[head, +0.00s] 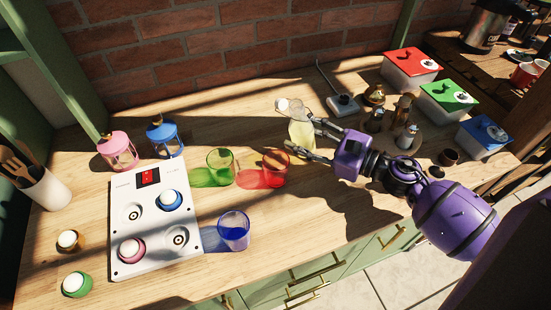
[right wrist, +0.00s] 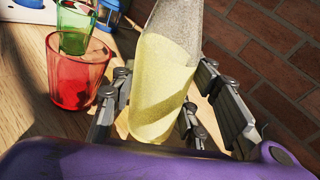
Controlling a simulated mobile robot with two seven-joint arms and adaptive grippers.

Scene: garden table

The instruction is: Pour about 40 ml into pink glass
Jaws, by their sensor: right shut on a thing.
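My right gripper (head: 301,138) is shut on a clear bottle (head: 300,131) of pale yellow liquid at the middle of the table. The bottle (right wrist: 163,85) also shows between the fingers in the right wrist view. It looks roughly upright; I cannot tell if its base touches the table. A red glass (head: 275,163) stands just left of the gripper, with a green glass (head: 219,160) to its left and a blue glass (head: 234,231) nearer the front. None of the glasses looks plainly pink; all appear empty of yellow liquid. My left gripper is out of view.
A white panel (head: 188,236) with round buttons lies left of the glasses. Pink (head: 118,150) and blue (head: 164,139) lanterns stand behind it. Right of my arm are a tray of small bottles (head: 406,137) and tubs with red (head: 411,64), green (head: 449,96) and blue lids (head: 483,132).

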